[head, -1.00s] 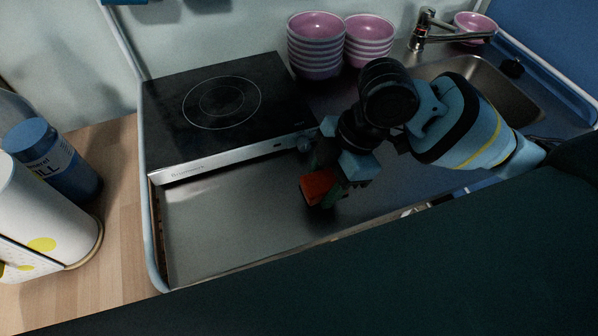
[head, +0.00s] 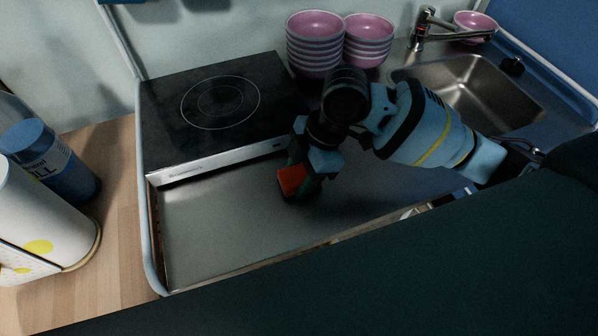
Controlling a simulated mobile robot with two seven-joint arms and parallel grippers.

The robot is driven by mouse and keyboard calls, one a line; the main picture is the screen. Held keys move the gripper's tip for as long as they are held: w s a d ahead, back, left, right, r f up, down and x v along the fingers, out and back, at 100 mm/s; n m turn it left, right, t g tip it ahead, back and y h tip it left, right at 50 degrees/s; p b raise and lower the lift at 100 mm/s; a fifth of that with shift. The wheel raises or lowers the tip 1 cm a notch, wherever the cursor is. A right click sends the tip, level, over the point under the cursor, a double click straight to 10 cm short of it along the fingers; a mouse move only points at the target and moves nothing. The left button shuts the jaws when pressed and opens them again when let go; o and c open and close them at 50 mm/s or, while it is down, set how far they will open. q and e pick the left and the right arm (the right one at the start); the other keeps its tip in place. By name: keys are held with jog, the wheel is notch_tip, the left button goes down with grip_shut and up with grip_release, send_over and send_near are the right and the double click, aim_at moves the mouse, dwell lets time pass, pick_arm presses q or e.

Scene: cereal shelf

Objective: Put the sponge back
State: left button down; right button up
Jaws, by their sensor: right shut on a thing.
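The sponge (head: 292,181) is a small red-orange block with a dark green side, in the middle of the head view. My right gripper (head: 305,182) is shut on it, with the arm reaching in from the right. The sponge is over the bare steel counter (head: 215,225), just in front of the cooktop's right front corner. I cannot tell whether it touches the counter. The fingers partly hide it. My left gripper is not in view.
A black cooktop (head: 222,110) stands behind the steel counter. Pink bowl stacks (head: 314,45) (head: 368,42) stand at the back. The sink (head: 480,95) with its faucet (head: 425,30) is at right. The front-left steel is clear.

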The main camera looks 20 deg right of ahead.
jog(key=o, duration=0.9)
jog(key=shift+f, duration=0.1)
jog(key=shift+o, duration=0.2)
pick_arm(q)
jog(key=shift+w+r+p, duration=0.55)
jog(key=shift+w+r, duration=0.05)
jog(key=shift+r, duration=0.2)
pick_arm(e)
jog(key=v, duration=1.2)
